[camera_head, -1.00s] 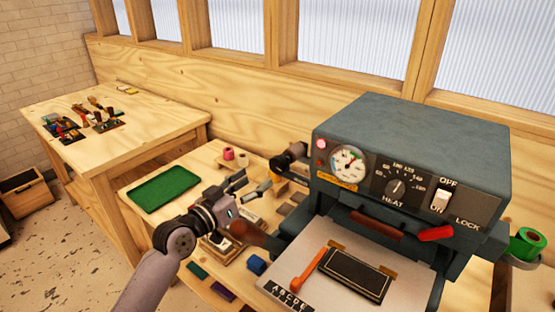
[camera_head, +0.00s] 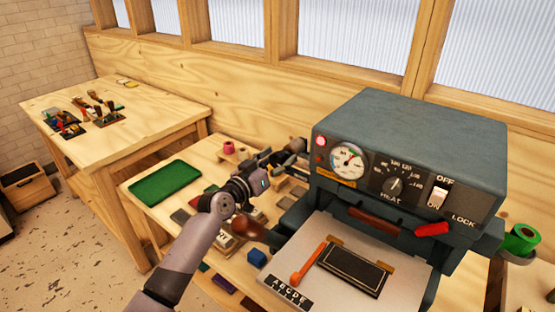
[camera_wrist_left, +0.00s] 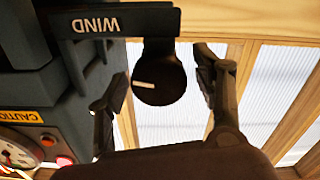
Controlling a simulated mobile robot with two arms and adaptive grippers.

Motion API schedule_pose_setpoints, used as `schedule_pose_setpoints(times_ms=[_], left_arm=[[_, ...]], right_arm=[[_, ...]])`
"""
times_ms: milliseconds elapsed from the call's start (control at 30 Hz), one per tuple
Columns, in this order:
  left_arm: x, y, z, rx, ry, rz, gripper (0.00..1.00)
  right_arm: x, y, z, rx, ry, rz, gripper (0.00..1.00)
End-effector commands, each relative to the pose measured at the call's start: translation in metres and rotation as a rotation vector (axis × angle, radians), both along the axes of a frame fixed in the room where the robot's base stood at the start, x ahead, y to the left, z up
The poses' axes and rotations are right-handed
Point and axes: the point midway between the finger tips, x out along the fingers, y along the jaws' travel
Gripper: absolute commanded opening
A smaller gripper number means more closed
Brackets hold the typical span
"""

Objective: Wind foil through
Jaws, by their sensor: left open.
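The dark grey stamping press (camera_head: 410,135) stands at the right of the bench, with a gauge, HEAT dial and OFF/ON switch on its front. In the left wrist view a black round wind knob (camera_wrist_left: 159,82) with a white mark sits beside the plate reading WIND (camera_wrist_left: 96,24). My left gripper (camera_head: 284,158) is open at the press's left side. In the wrist view its fingers stand on either side of the knob, with gaps visible. The knob is largely hidden by the gripper in the head view. My right gripper is out of view.
A blue block (camera_head: 256,257) lies near the front. A green roll (camera_head: 522,239) is at the far right. A second table (camera_head: 150,125) stands at left.

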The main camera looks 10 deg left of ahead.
Motion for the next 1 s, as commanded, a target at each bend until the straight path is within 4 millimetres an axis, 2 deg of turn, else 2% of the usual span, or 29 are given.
schedule_pose_setpoints(times_ms=[67, 767, 1000], left_arm=[[-0.0001, 0.0001, 0.0001, 0.0, 0.0, 0.0, 0.59], [-0.0003, 0.0005, -0.0001, 0.0, 0.0, 0.0, 0.12], [-0.0002, 0.0007, -0.0008, 0.018, -0.011, 0.0, 0.12]], right_arm=[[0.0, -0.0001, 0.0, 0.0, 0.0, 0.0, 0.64], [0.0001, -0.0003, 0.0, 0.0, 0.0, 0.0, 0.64], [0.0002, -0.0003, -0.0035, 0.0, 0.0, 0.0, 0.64]])
